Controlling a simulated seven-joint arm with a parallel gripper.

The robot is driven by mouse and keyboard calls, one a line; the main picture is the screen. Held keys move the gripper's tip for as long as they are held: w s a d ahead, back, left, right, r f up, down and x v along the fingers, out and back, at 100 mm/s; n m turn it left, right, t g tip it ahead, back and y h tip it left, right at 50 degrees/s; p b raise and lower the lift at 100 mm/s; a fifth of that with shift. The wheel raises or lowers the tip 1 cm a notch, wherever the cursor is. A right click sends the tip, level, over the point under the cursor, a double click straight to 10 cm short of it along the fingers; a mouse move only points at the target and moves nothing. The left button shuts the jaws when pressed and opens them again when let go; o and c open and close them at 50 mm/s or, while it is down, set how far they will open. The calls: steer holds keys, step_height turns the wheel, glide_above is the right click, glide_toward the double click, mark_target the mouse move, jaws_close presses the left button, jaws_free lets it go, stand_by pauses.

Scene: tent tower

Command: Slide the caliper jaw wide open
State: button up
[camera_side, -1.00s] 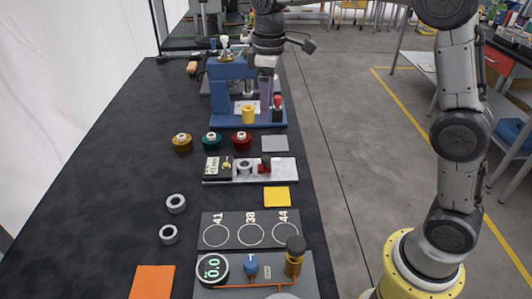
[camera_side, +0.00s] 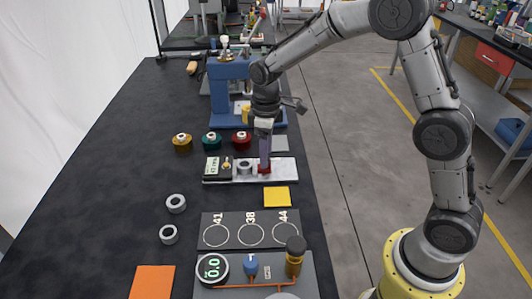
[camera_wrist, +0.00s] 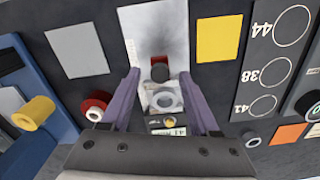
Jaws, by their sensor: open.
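The caliper is a silver plate (camera_side: 285,172) with a dark display (camera_side: 212,167) at its left end; the plate also shows in the wrist view (camera_wrist: 155,25). A grey ring (camera_side: 244,168) sits on it, beside the sliding jaw, a red block (camera_side: 264,171) with a dark knob. In the wrist view the jaw's dark knob (camera_wrist: 160,73) and the ring (camera_wrist: 165,101) show between my purple fingers. My gripper (camera_side: 265,162) is open, pointing down over the red jaw, which it partly hides in the side view. I cannot tell whether the fingers touch the jaw.
A yellow square (camera_side: 277,196) and a plate with several marked circles (camera_side: 250,230) lie on the near side. Red (camera_side: 242,139), green and gold spools stand behind the caliper. A blue press (camera_side: 232,92) with a yellow cylinder stands farther back. The dark table at left is mostly clear.

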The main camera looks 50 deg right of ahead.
steer(key=shift+f, duration=0.35)
jaws_close()
steer(key=shift+s+d, duration=0.85)
steer(key=shift+d, duration=0.05)
jaws_free()
steer(key=shift+r, duration=0.15)
